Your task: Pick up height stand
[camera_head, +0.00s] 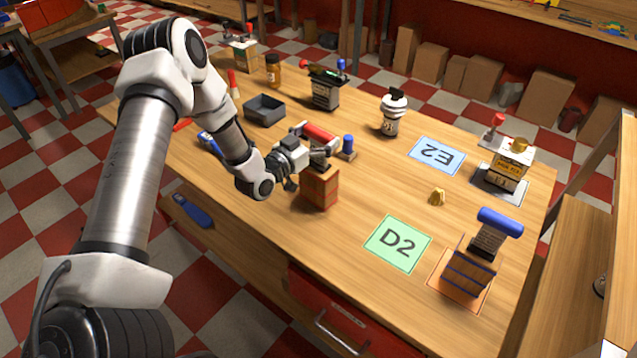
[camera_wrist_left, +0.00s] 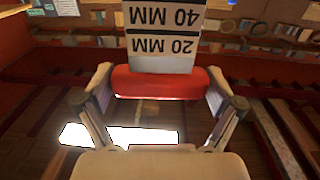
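The height stand shows in the left wrist view as a white block (camera_wrist_left: 160,50) marked "20 MM" and "40 MM" with a red bar (camera_wrist_left: 160,82) along one end. In the head view its red bar (camera_head: 320,132) shows at my left gripper (camera_head: 318,148), and its body is mostly hidden. The two fingers of my left gripper (camera_wrist_left: 160,90) lie against the two ends of the bar, with no clear gap. A similar stand with a blue bar (camera_head: 499,222) stands at the right of the table. My right gripper is not in view.
A brown block (camera_head: 319,188) stands just below my left gripper. A small blue-topped piece (camera_head: 347,147) is close on its right. A grey bin (camera_head: 264,109) and a white bottle-like object (camera_head: 392,115) stand farther back. The green D2 mat (camera_head: 398,262) and blue E2 mat (camera_head: 437,143) are bare.

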